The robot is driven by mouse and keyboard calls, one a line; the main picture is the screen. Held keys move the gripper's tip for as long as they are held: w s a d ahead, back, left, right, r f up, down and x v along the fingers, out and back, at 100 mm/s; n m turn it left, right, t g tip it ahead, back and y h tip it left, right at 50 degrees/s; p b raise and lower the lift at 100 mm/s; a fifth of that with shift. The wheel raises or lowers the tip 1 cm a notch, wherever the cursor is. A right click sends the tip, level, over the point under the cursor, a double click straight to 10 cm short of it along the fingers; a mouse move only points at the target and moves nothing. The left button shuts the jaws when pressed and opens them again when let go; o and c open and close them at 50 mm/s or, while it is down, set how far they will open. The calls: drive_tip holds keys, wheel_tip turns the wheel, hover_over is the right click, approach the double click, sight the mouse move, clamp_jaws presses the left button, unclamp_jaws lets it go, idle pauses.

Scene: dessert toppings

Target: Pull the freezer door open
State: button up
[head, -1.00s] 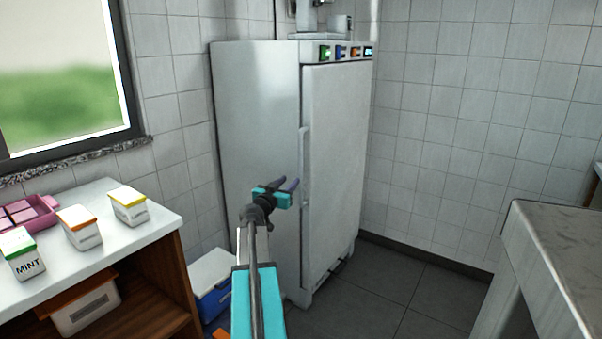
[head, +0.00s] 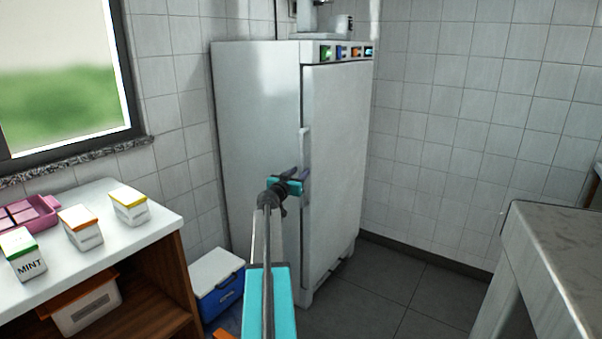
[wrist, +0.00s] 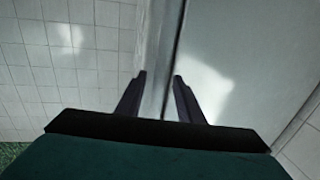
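The white freezer (head: 258,130) stands against the tiled wall, and its door (head: 340,150) looks shut in the head view. A long vertical handle (head: 304,145) runs along the door's left edge. My gripper (head: 298,174) is at the lower part of this handle, with its fingers pointing at the freezer. In the wrist view, my gripper (wrist: 159,77) has its two dark fingers apart. A pale upright strip with a dark edge shows between them; I cannot tell whether the fingers touch it.
A counter (head: 160,222) with labelled cartons (head: 80,228) and a pink tray (head: 50,203) is at left. A blue-and-white cooler (head: 220,280) sits on the floor beside the freezer. A grey table (head: 550,250) stands at right. The floor before the door is clear.

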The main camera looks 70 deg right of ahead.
drive_tip(key=shift+d, duration=0.75)
clamp_jaws()
